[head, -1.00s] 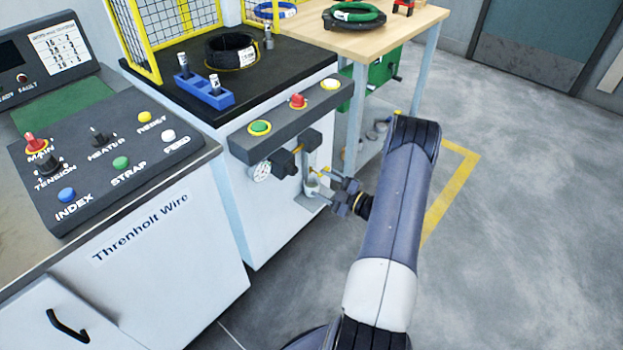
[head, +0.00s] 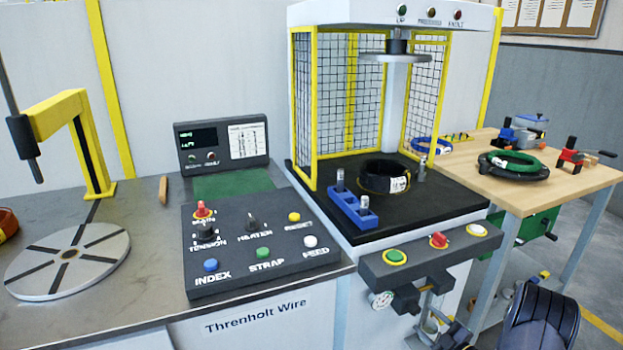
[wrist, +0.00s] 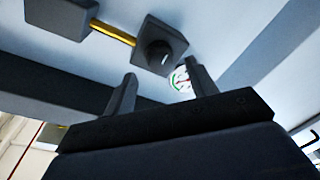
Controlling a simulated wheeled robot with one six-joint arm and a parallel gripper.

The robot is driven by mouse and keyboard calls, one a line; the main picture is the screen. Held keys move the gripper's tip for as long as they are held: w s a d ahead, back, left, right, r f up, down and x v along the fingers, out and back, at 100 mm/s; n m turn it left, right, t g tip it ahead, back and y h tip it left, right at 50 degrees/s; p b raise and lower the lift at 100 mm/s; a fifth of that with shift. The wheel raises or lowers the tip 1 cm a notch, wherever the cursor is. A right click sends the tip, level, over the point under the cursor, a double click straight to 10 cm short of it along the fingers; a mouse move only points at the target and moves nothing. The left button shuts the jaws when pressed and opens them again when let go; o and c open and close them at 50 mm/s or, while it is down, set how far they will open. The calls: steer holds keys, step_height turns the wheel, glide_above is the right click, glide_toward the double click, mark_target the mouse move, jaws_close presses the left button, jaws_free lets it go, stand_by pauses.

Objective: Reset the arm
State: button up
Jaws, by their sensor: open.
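In the wrist view, my gripper (wrist: 160,95) is open, its two fingers apart with nothing between them. Beyond the fingers are a dark knob block (wrist: 160,47) on a brass pipe and a round gauge (wrist: 181,80), partly hidden by the right finger. In the head view, my arm shows at the lower right, in front of the press cabinet (head: 345,290). The gauge also shows there (head: 382,299), under the button bar (head: 425,252).
A control panel (head: 232,277) stands left of the caged press. A black coil (head: 370,178) and a blue block (head: 345,208) lie on the press bed. The wooden table (head: 530,192) at right holds a green coil (head: 512,160). A turntable (head: 65,262) is at far left.

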mark_target(418, 313)
steer(key=x, duration=0.3)
steer(key=shift+w+a, duration=0.15)
steer(key=shift+w, duration=0.15)
